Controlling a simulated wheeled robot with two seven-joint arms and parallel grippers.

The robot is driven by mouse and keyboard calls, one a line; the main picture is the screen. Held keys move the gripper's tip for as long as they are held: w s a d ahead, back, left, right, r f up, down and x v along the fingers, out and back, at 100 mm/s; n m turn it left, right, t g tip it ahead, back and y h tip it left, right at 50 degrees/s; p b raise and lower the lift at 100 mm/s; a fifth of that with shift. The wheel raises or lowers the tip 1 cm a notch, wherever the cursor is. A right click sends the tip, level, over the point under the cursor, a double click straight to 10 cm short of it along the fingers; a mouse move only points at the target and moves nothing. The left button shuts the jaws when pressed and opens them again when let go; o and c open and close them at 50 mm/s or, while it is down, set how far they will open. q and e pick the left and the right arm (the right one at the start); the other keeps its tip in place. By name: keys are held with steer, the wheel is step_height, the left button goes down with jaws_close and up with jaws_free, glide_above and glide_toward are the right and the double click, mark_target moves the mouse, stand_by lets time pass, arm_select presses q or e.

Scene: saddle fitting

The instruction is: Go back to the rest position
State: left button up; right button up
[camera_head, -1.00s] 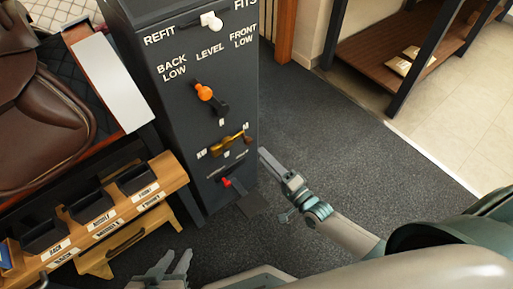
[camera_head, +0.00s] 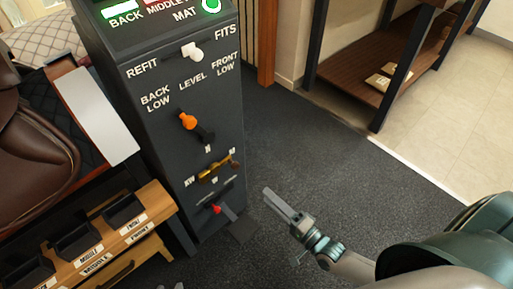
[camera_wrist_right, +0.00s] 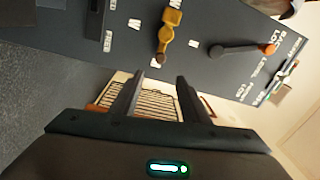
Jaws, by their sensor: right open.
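My right gripper (camera_head: 284,208) is in the head view, right of the dark control panel (camera_head: 178,100) and apart from it. In the right wrist view its two fingers (camera_wrist_right: 156,98) stand apart with nothing between them. The panel carries a white-knobbed switch (camera_head: 193,51) between REFIT and FITS, an orange-knobbed lever (camera_head: 190,123), a brass pointer (camera_head: 217,167) and a small red-tipped lever (camera_head: 217,209). The brass pointer also shows in the right wrist view (camera_wrist_right: 168,30), as does the orange-knobbed lever (camera_wrist_right: 243,49). Only a small tip of my left gripper may show at the bottom edge.
A brown saddle (camera_head: 35,135) sits at the left. A wooden rack (camera_head: 154,204) with dark bins stands below it. A wooden shelf bench (camera_head: 350,72) with small packets stands at the back right. Dark carpet (camera_head: 310,155) is clear between panel and bench.

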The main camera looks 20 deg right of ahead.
steer(key=s+a+n+g, duration=0.65)
steer(key=a+n, duration=0.25)
steer(key=a, duration=0.3)
steer(key=s+d+r+n+g+h, duration=0.25)
steer(key=s+n, duration=0.25)
steer(key=s, duration=0.3)
arm_select(q)
steer(key=s+a+f+g+y+p, duration=0.1)
steer(key=a+f+p, duration=0.2)
steer(key=f+p, duration=0.5)
steer(key=s+a+f+g+y+p, duration=0.1)
steer(key=s+a+f+p, duration=0.1)
steer(key=f+p, duration=0.7)
steer(key=shift+s+a+f+p, duration=0.2)
steer(key=shift+a+f+p, duration=0.1)
steer(key=shift+a+f, duration=0.2)
arm_select(e)
steer(key=s+d+f+g+h, duration=0.1)
steer(key=s+d+f, duration=0.1)
steer(key=f, duration=0.7)
steer(key=s+d+f+g+h, duration=0.1)
steer(key=d+f+g, duration=0.1)
steer(key=f, duration=0.7)
steer(key=shift+s+d+f+h, duration=0.35)
steer(key=shift+d, duration=0.55)
